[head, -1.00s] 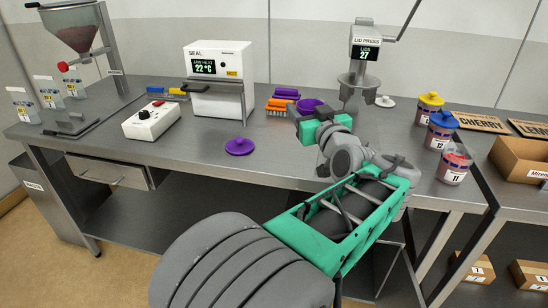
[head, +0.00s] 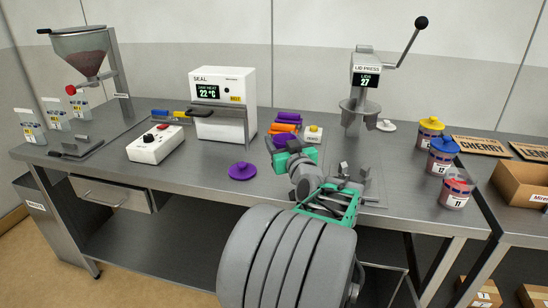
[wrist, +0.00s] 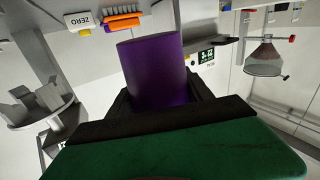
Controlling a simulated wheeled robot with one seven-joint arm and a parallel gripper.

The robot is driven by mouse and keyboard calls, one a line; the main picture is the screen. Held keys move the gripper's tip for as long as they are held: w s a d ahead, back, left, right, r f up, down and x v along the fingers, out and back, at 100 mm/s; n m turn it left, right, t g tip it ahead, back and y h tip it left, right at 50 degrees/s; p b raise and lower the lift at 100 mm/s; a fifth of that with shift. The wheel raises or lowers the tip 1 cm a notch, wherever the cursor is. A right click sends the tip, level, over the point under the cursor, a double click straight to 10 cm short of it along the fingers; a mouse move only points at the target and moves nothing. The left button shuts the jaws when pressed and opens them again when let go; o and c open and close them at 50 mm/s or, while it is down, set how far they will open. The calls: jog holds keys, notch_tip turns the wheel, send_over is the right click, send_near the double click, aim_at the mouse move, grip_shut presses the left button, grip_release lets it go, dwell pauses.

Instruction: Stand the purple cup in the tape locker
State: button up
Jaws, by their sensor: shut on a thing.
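The purple cup (wrist: 153,68) is held between the dark jaws of my gripper (wrist: 165,100) in the wrist view and stands out beyond them. In the head view my green gripper (head: 294,160) is over the bench, right of the purple lid (head: 242,171). A small part of the purple cup (head: 281,141) shows behind it; the rest is hidden. I cannot tell whether the cup touches the bench. I cannot make out a tape locker in either view.
Purple and orange brushes (head: 286,127) and a yellow-topped white box (head: 313,134) lie just behind the gripper. The sealer (head: 222,105) stands left, the lid press (head: 362,95) right. Labelled tubs (head: 442,155) and a cardboard box (head: 522,183) are farther right.

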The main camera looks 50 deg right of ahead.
jog(key=w+f, duration=0.1)
jog(key=f, duration=0.1)
jog(key=w+d+f, duration=0.1)
jog(key=f, duration=0.1)
jog(key=w+f, duration=0.2)
jog(key=f, duration=0.1)
jog(key=shift+d+f+b, duration=0.1)
jog(key=shift+d+b, duration=0.05)
jog(key=shift+b, duration=0.2)
jog(key=shift+s+f, duration=0.1)
jog(key=shift+f, duration=0.1)
jog(key=shift+f, duration=0.2)
jog(key=o, duration=1.4)
